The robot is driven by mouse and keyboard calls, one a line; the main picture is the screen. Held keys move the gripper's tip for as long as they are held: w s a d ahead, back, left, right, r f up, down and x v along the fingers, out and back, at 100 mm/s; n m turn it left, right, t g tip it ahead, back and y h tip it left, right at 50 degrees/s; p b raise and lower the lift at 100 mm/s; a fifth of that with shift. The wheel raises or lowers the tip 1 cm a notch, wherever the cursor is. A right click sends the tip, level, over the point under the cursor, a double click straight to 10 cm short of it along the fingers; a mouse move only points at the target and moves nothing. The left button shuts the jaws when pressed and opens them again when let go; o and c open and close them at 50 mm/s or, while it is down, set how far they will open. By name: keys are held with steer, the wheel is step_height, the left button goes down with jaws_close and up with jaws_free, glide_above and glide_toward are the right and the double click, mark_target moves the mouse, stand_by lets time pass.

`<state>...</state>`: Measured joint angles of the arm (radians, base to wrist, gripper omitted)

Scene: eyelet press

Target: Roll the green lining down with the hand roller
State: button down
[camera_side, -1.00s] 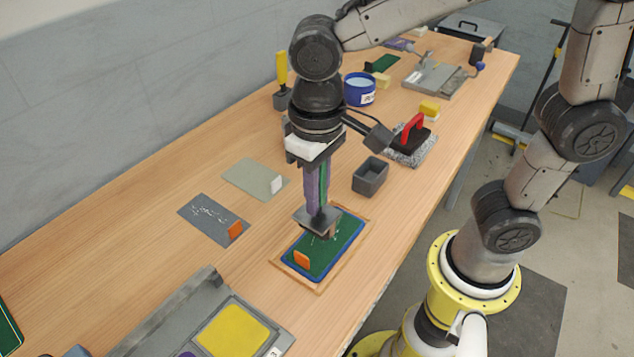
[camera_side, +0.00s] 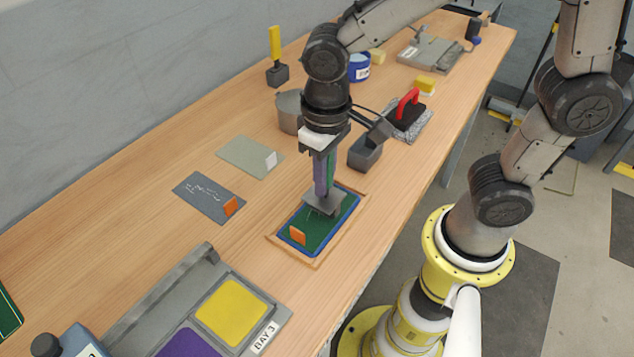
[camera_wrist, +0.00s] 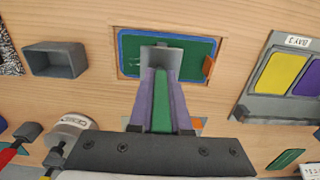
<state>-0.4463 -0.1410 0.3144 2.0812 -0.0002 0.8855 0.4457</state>
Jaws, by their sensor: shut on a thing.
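My gripper (camera_wrist: 161,112) has purple fingers shut on the green handle (camera_wrist: 162,110) of a tool, which I take as the hand roller. Its grey head (camera_side: 323,204) is over the far half of the green lining (camera_side: 318,230). From these views I cannot tell for sure whether the head touches the lining. The lining lies on a blue-edged board in a wooden frame (camera_side: 290,253), with an orange tab (camera_side: 297,235) at its near end. The wrist view shows the lining (camera_wrist: 135,52) partly hidden behind the head.
A grey open box (camera_side: 365,153) and a red-handled block (camera_side: 408,108) stand behind the frame to the right. A grey pail (camera_side: 288,112) stands behind my gripper. A grey plate (camera_side: 208,198) lies left. The bay with a yellow pad (camera_side: 233,311) is in front.

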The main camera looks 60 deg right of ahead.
steer(key=shift+d, duration=2.75)
steer(key=shift+a+f, duration=0.1)
steer(key=shift+a, duration=4.45)
steer(key=shift+d, duration=4.4)
step_height(320, 180, up, 8)
steer(key=shift+r, duration=0.25)
